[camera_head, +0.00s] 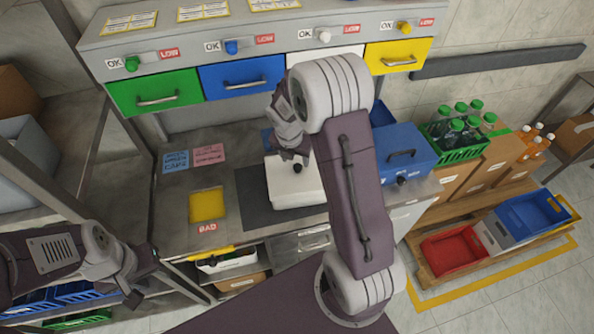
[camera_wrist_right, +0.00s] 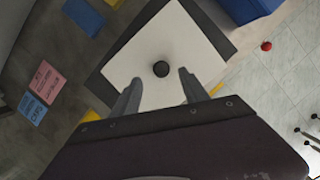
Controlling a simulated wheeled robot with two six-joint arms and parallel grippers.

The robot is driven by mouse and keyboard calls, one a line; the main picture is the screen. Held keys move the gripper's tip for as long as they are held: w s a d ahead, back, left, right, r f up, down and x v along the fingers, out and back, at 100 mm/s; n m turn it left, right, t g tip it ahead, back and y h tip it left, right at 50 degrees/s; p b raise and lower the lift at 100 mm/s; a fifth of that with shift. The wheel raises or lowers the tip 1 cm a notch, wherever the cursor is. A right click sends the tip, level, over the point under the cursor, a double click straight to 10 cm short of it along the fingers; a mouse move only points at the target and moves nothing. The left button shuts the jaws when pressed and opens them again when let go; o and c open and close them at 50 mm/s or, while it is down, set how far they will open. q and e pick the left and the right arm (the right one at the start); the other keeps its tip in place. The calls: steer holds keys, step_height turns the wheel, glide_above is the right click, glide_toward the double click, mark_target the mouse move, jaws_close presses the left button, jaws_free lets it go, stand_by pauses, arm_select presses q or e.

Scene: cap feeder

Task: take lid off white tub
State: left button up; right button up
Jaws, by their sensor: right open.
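The white tub (camera_head: 296,188) stands on a dark mat (camera_head: 243,204) on the bench, with its white lid on top. The lid has a round black knob (camera_head: 297,168) in the middle. In the right wrist view, the lid (camera_wrist_right: 150,42) fills the middle and its knob (camera_wrist_right: 161,69) lies just beyond the fingertips, between them. My right gripper (camera_head: 292,155) is open above the lid, close to the knob; it also shows in the right wrist view (camera_wrist_right: 160,82). My left gripper (camera_head: 133,300) is low at the left, away from the tub, and its fingers are too small to read.
A blue box (camera_head: 402,150) with a handle stands right of the tub. A yellow square (camera_head: 207,205) marked BAD and two notes lie left of the mat. Green, blue, white and yellow drawers (camera_head: 241,77) hang above the bench. A green crate of bottles (camera_head: 455,152) is at the right.

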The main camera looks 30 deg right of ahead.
mark_target(298, 166)
steer(key=shift+w+f, duration=0.1)
steer(key=shift+f, duration=0.05)
steer(key=x, duration=0.4)
steer(key=shift+s+d+f, duration=0.1)
steer(key=shift+s+d, duration=0.05)
steer(key=shift+s, duration=0.15)
steer(key=shift+w+d+f, duration=0.1)
steer(key=shift+w+f, duration=0.2)
steer(key=shift+w, duration=0.05)
steer(key=shift+s+r, duration=0.1)
steer(key=shift+s, duration=0.1)
jaws_close()
steer(key=shift+w, duration=0.1)
